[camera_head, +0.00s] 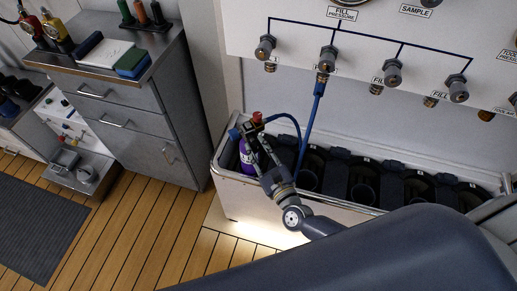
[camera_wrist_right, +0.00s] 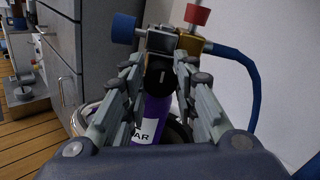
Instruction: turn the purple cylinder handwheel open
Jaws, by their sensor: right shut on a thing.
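The purple cylinder (camera_head: 246,158) stands upright at the left end of the grey trough, and its label shows in the right wrist view (camera_wrist_right: 155,110). Its valve on top carries a blue knob (camera_wrist_right: 124,29), a red knob (camera_wrist_right: 197,14) and a brass fitting. A round black handwheel (camera_wrist_right: 159,78) with a white mark faces the wrist camera. My right gripper (camera_head: 257,144) reaches the valve from the front, its fingers on either side of the black handwheel and shut on it. The fingertips partly hide the contact. My left gripper is not in view.
A blue hose (camera_head: 318,104) runs from the fill panel (camera_head: 300,50) to the valve, close to my right gripper. Dark empty holders (camera_head: 365,180) fill the trough to the right. A grey drawer cabinet (camera_head: 140,110) stands to the left. The wooden floor between is clear.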

